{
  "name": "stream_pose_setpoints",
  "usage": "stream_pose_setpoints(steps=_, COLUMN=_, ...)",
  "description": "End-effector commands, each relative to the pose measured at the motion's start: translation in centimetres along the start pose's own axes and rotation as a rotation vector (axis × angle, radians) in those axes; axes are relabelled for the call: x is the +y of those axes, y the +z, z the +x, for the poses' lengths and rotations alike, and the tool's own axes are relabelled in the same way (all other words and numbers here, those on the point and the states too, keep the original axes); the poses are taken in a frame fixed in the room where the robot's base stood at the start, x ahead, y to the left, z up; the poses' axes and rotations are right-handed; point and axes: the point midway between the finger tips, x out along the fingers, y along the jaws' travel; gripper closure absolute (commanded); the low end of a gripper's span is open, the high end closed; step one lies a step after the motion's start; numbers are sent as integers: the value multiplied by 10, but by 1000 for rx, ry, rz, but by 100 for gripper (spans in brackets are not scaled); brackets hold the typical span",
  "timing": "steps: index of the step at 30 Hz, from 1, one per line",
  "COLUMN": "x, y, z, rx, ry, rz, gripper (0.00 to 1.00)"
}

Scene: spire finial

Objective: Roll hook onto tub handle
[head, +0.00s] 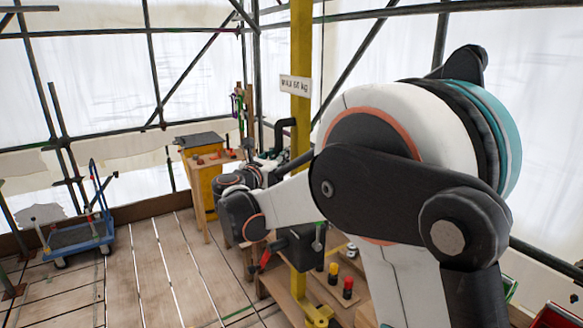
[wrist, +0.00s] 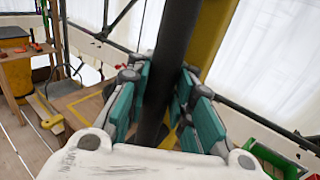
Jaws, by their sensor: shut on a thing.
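In the wrist view my gripper (wrist: 163,98) has its teal pads on both sides of a thick dark bar (wrist: 172,45), shut on it. The bar runs up through the jaws and out of the top of the picture. In the head view my gripper (head: 272,167) is small and partly hidden by my arm, close to a black bent pipe (head: 285,124) beside the yellow post. I cannot make out the hook or the tub handle for certain. A thin dark loop (wrist: 66,72) shows left of the jaws in the wrist view.
The yellow post (head: 301,65) carries a load sign (head: 295,86). A workbench (head: 203,160) stands behind, and a blue cart (head: 78,237) stands at left. Several coloured items, including a red-topped one (head: 347,288), stand low beside my arm. The plank floor (head: 160,270) is open between.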

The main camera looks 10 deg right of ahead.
Motion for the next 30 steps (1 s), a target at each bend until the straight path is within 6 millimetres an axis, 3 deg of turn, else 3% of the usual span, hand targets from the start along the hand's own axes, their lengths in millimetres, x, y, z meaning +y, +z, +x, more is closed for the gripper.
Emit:
stream_pose_setpoints(steps=3, x=22, y=0, z=11, rx=0, ry=6, rz=-1, gripper=100)
stream_pose_setpoints(steps=8, x=37, y=0, z=21, rx=0, ry=6, rz=-1, gripper=100)
stream_pose_setpoints(steps=21, x=41, y=0, z=23, rx=1, ry=6, rz=0, gripper=100)
stream_pose_setpoints(steps=22, x=41, y=0, z=23, rx=1, ry=6, rz=0, gripper=77)
stream_pose_setpoints(steps=24, x=41, y=0, z=24, rx=1, ry=5, rz=1, gripper=61)
stream_pose_setpoints(steps=30, x=40, y=0, z=24, rx=1, ry=3, rz=0, gripper=59)
